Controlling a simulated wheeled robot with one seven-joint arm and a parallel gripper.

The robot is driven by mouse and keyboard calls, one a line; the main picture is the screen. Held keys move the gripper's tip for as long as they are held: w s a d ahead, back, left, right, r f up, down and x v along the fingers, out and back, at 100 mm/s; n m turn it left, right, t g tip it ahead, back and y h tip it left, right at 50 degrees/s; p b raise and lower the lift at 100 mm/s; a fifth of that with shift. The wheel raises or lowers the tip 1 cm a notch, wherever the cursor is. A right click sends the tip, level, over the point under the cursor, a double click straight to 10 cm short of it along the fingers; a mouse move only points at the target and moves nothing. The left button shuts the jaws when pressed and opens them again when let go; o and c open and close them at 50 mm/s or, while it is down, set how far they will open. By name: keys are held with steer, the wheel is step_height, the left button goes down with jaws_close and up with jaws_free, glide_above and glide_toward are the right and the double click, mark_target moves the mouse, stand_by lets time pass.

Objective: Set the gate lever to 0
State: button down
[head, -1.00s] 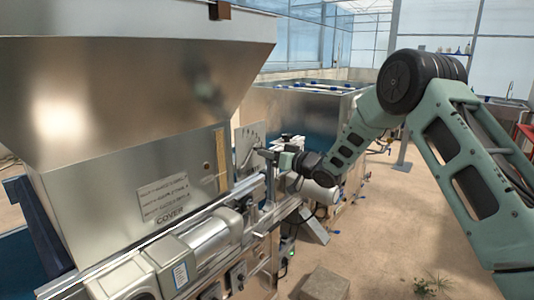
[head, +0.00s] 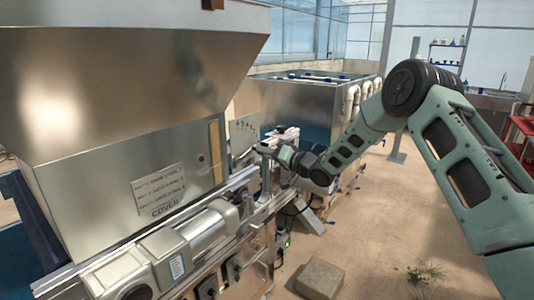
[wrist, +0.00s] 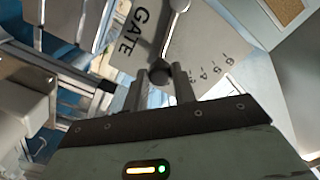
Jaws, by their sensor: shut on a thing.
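The gate plate (wrist: 203,52) is a pale panel with the word GATE and a row of small numerals along one edge. The gate lever (wrist: 169,40) is a metal rod running from a round pivot at the top of the wrist view down to a dark knob (wrist: 158,73). My gripper (wrist: 161,85) is shut on the knob, with one finger on each side. The knob lies left of the readable numerals; the lever's exact setting cannot be told. In the head view the plate (head: 244,130) is small, with my gripper (head: 266,151) just in front of it.
A large metal hopper (head: 120,90) labelled COVER fills the left. A motor housing (head: 205,235) and rails lie below it. A metal tank (head: 300,105) stands behind the plate. A block (head: 319,278) lies on the floor; the floor to the right is mostly open.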

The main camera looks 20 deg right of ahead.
steer(key=shift+f, duration=0.1)
steer(key=c, duration=1.1)
jaws_free()
steer(key=shift+c, duration=0.2)
steer(key=b+v, duration=0.4)
steer(key=v, duration=1.3)
steer(key=shift+s+d, duration=0.15)
